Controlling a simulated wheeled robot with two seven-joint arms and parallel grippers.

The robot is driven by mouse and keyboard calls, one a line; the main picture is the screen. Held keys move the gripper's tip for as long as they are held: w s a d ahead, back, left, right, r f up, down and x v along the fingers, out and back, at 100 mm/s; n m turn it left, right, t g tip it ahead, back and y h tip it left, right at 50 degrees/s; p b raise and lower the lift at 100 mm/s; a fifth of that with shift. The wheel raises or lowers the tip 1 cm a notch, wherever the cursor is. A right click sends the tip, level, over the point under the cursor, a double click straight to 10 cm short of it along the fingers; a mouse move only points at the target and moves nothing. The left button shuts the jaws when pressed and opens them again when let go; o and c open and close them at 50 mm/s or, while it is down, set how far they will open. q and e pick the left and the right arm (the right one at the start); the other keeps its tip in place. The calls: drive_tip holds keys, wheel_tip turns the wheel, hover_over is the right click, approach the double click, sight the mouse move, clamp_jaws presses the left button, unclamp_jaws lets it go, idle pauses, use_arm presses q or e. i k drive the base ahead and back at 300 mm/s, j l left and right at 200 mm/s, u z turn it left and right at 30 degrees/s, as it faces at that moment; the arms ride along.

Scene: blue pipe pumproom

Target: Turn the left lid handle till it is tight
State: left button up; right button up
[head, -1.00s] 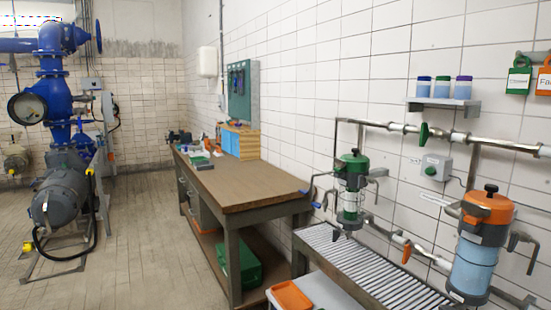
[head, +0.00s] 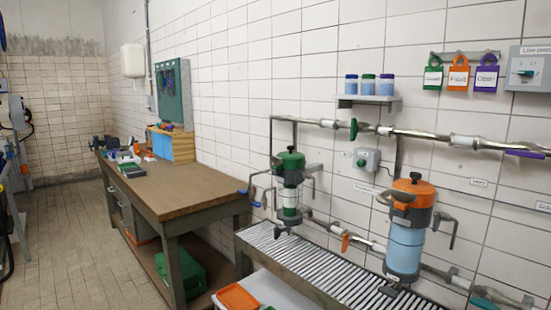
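Two lidded filter housings stand at the slatted metal bench along the right wall. The left one has a green lid (head: 290,160) with a dark knob on top and a clear body (head: 288,197). Grey handles show at its sides, one at the right (head: 313,170). The right one has an orange lid (head: 412,192), a dark knob and a blue body (head: 404,247). I cannot tell from here how tight either lid is. Neither of my grippers is in the head view.
The slatted bench (head: 300,262) runs below the housings, with an orange tray (head: 238,297) at its front left. A wooden workbench (head: 180,190) stands left of it. Pipes with valve handles run along the wall. The tiled floor (head: 70,235) at left is clear.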

sight(277, 161)
drive_tip(key=i+j+z, duration=0.15)
drive_tip(key=i+j, duration=0.2)
drive_tip(key=i+j+z, duration=0.15)
drive_tip(key=i+j, duration=0.15)
drive_tip(key=j, duration=0.15)
drive_tip(key=i+j+z, duration=0.15)
drive_tip(key=i+j, duration=0.15)
drive_tip(key=i+j+z, duration=0.1)
drive_tip(key=i+j, duration=0.2)
drive_tip(key=j, duration=0.3)
